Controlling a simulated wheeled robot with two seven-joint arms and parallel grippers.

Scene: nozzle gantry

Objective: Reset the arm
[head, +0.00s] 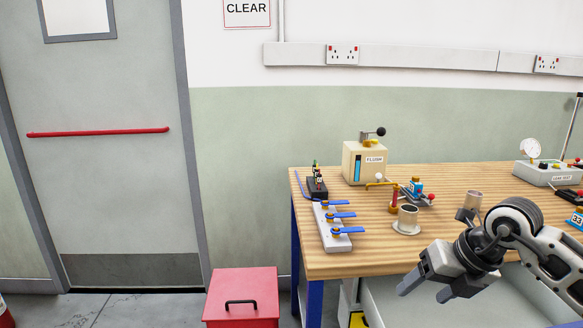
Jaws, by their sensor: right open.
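My right arm (518,222) comes in from the right, bent over the front edge of the wooden bench (350,262). My right gripper (423,291) is open, with its two fingers apart and pointing down and to the left. Nothing shows between the fingers. The gripper is in front of the bench edge, over a pale grey surface below the bench top. My left arm and left gripper are not in view.
A red lidded box (242,293) stands left of the bench.

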